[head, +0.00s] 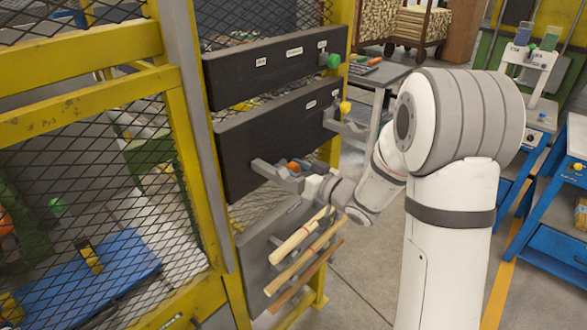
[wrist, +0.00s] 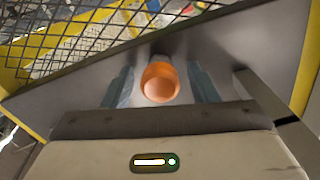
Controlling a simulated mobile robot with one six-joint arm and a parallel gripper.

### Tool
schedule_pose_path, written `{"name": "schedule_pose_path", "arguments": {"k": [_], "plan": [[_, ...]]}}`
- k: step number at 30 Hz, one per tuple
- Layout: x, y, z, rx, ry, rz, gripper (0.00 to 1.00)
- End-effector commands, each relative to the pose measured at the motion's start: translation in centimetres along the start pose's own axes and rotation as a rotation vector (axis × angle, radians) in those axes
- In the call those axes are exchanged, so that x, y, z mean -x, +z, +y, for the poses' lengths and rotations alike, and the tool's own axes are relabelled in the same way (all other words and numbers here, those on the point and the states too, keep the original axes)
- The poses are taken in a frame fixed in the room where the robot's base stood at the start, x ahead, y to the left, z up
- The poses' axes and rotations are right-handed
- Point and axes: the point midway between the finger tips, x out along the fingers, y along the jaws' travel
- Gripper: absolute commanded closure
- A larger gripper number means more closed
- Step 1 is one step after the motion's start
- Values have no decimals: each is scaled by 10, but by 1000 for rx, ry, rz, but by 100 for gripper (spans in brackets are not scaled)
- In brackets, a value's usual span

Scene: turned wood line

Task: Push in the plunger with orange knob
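The plunger's orange knob (head: 294,167) sticks out at the lower left part of the middle dark panel (head: 240,150). In the wrist view the orange knob (wrist: 159,82) is near the middle, its round end facing the camera. My gripper (head: 298,174) is right at the knob in the head view. In the wrist view my gripper (wrist: 161,86) has its two grey fingers apart, one on each side of the knob, with a visible gap on both sides. The plunger's shaft is mostly hidden behind the knob.
A yellow knob (head: 345,107) sits farther along the same panel, and a green knob (head: 333,61) on the upper panel. Wooden rods (head: 290,262) lie on the lower rack. Yellow-framed mesh fencing (head: 90,180) stands at left. A grey table (head: 378,73) and blue carts (head: 560,200) stand beyond.

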Motion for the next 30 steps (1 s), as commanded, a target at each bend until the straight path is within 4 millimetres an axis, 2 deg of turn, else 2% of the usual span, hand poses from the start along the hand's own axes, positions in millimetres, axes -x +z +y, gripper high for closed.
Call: {"name": "schedule_pose_path", "arguments": {"k": [8,18,21,30], "plan": [[7,1,1,0,2,-1,47],[62,1,2,2,6,1,47],[73,1,1,1,3,1,47],[79,0,0,0,1,0,47]]}}
